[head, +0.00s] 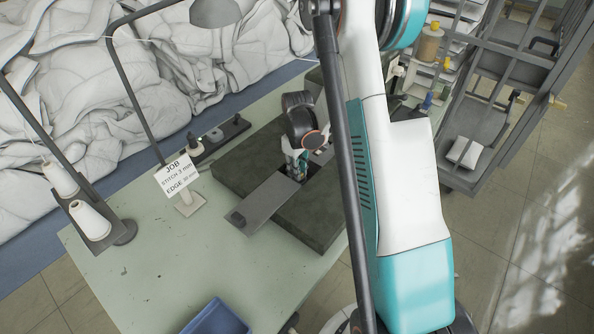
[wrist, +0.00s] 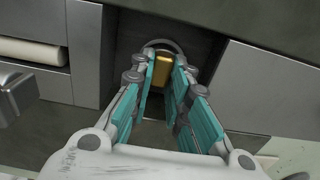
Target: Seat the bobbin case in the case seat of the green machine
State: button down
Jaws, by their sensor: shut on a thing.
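My gripper (head: 297,172) reaches down into an opening in the dark green machine (head: 318,222) on the table. In the wrist view, its teal fingers (wrist: 164,84) are shut on a small brass-coloured piece, which looks like the bobbin case (wrist: 163,66). The piece is inside the dark recess, in front of a grey curved rim that may be the case seat (wrist: 160,43). Whether the piece is in the seat or only held before it, I cannot tell. In the head view my arm and gripper hide the piece and the seat.
A flat grey plate (head: 262,203) lies beside the opening. A job card (head: 175,178), white thread cones (head: 89,220) and a dark tray (head: 220,138) stand to the left. A blue bin (head: 217,318) is in front; a grey rack (head: 500,85) stands right.

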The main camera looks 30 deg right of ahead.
jog(key=c, duration=1.5)
grip_release()
jog(key=shift+f, duration=0.1)
jog(key=shift+c, duration=0.2)
notch_tip(320, 180, up, 12)
jog(key=p, duration=0.4)
jog(key=shift+r, duration=0.2)
jog(key=s+a+r+m+t, duration=0.2)
jog(key=s+a+r+t, duration=0.1)
jog(key=s+a+r, duration=0.5)
jog(key=s+a+r+m+t+b, duration=0.1)
jog(key=s+a+r+t, duration=0.3)
jog(key=s+a+r, duration=0.4)
jog(key=s+r+m, duration=0.1)
jog(key=s, duration=0.4)
jog(key=shift+s+r, duration=0.15)
jog(key=shift+r, duration=0.25)
